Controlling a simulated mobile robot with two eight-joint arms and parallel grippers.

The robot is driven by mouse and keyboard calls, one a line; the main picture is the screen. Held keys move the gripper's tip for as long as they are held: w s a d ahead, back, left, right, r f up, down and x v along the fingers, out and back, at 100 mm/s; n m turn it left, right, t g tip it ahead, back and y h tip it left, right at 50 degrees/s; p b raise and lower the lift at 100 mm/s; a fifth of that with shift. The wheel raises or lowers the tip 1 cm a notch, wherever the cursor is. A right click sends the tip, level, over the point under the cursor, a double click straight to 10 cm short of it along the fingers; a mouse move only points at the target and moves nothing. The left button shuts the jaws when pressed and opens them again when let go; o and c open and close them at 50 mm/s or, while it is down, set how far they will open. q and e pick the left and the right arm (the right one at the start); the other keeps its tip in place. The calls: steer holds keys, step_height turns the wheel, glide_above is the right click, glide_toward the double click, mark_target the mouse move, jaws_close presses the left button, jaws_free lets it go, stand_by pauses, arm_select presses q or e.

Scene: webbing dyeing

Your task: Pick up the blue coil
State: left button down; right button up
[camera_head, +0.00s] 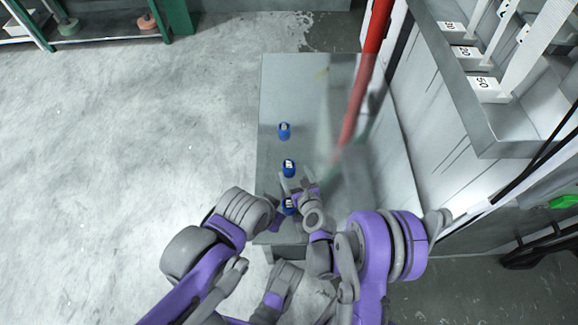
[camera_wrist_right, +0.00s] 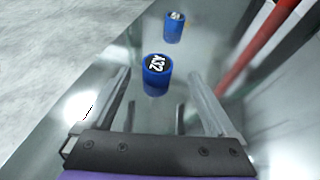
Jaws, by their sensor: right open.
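Three small blue coils stand in a line on a grey table (camera_head: 275,85): a far coil (camera_head: 284,130), a middle coil (camera_head: 289,168) and a near coil (camera_head: 289,205). My right gripper (camera_head: 296,180) is open, just on the near side of the middle coil. In the right wrist view, a blue coil (camera_wrist_right: 157,82) with a black-and-white label on top stands ahead, between the lines of the open fingers, which hold nothing. Another blue coil (camera_wrist_right: 174,28) stands behind it. My left gripper (camera_head: 275,217) is beside the near coil, which is partly hidden; its jaws are unclear.
A red pole (camera_head: 367,75) slants over the right part of the table. A grey cabinet with numbered white strips (camera_head: 487,88) stands at the right. A green-framed shelf (camera_head: 110,35) is at the far left. The floor on the left is clear.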

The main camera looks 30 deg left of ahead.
mark_target(290, 167)
steer(key=x, duration=0.4)
steer(key=shift+s+a+f+b, duration=0.1)
steer(key=shift+s+a+b, duration=0.05)
steer(key=shift+b, duration=0.2)
steer(key=c, duration=1.4)
